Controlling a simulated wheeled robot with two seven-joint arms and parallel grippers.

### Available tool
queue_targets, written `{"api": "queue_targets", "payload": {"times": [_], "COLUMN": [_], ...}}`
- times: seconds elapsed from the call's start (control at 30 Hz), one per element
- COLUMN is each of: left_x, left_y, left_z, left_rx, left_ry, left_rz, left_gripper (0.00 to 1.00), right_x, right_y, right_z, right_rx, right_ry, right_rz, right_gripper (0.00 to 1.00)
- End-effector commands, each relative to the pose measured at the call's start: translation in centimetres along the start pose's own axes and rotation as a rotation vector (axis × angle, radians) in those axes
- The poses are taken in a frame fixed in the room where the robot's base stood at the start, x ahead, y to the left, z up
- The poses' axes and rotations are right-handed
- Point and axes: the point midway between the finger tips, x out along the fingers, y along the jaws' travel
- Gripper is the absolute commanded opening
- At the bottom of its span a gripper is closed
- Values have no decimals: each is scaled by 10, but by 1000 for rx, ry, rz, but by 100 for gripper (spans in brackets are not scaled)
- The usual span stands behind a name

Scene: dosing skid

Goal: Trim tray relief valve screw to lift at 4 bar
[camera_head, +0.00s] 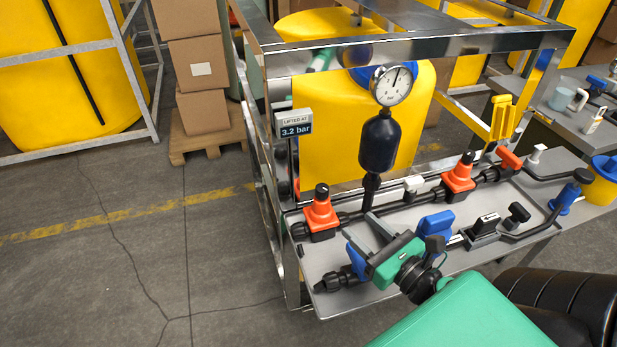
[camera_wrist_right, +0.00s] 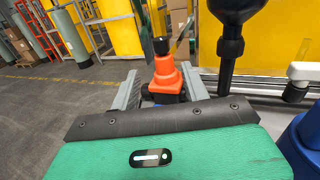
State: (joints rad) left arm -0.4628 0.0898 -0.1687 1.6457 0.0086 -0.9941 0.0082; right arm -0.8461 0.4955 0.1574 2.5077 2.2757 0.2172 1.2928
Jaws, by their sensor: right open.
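An orange relief valve (camera_head: 320,217) with a black adjusting screw (camera_head: 321,191) on top stands upright at the left of the grey tray (camera_head: 440,266). A second orange valve (camera_head: 458,180) stands further right. A display (camera_head: 296,128) reads "LIFTED AT 3.2 bar". My right gripper (camera_head: 357,222) is open and points toward the left valve. In the right wrist view, that valve (camera_wrist_right: 166,78) shows between and beyond the open fingers (camera_wrist_right: 160,86), its black screw (camera_wrist_right: 161,46) above their level. I cannot tell whether the fingers touch it. My left gripper is not in view.
A round gauge (camera_head: 391,85) tops a dark damper (camera_head: 380,142) just right of the left valve. Blue-handled valves (camera_head: 436,224) and piping crowd the tray. The metal frame (camera_head: 268,190) rises at left. The floor (camera_head: 120,270) left of it is clear.

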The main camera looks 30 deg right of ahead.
Motion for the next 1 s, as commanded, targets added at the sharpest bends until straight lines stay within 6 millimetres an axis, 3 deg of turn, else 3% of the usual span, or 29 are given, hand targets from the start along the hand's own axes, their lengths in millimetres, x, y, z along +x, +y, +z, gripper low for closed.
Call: {"api": "queue_targets", "payload": {"times": [0.17,0.43,1.0], "left_x": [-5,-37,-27], "left_y": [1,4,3], "left_z": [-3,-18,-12], "left_rx": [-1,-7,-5], "left_ry": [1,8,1], "left_rz": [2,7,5], "left_gripper": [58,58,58], "right_x": [6,31,94], "right_y": [-2,-1,-2], "right_z": [-2,-2,0], "right_rx": [15,8,9], "right_ry": [2,2,1], "right_rz": [-5,-3,-6], "right_gripper": [46,46,46]}}
